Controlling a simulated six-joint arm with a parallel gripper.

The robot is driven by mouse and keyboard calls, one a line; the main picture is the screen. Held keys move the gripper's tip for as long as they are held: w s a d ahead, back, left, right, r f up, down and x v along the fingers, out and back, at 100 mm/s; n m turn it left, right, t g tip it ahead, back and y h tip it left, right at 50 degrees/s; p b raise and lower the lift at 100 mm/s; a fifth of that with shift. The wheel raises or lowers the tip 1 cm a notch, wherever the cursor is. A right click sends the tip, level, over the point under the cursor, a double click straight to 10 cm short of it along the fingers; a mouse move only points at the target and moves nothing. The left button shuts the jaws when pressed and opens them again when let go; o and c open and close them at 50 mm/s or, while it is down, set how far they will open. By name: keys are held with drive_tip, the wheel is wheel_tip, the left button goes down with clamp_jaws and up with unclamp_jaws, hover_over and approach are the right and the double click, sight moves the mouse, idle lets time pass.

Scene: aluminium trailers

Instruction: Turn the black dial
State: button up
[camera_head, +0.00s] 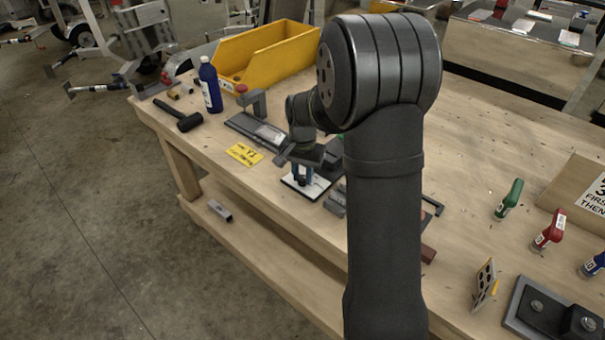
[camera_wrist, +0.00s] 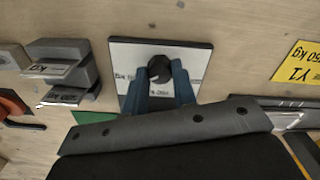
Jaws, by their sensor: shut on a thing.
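The black dial (camera_wrist: 159,67) sits on a white plate with a dark rim (camera_wrist: 124,55), lying on the wooden bench. In the wrist view my gripper (camera_wrist: 160,80) has its two blue fingers on either side of the dial, shut on it. In the head view my gripper (camera_head: 302,172) points down over the white plate (camera_head: 318,187) near the bench's front edge. Some lettering on the plate shows beside the fingers, partly covered.
A yellow tag (camera_wrist: 297,66) lies to the right of the plate in the wrist view, and grey metal blocks (camera_wrist: 62,70) stand to its left. In the head view a yellow bin (camera_head: 265,55), a blue bottle (camera_head: 210,88) and a black mallet (camera_head: 180,117) are farther left.

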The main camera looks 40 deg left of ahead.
sight(302, 178)
drive_tip(key=shift+n, duration=0.3)
drive_tip(key=n, duration=0.5)
drive_tip(key=shift+n, duration=0.3)
drive_tip(key=n, duration=0.5)
drive_tip(key=shift+n, duration=0.4)
drive_tip(key=o, duration=1)
drive_tip(key=shift+r, duration=0.15)
wheel_tip(302, 178, up, 17)
drive_tip(key=shift+r, duration=0.15)
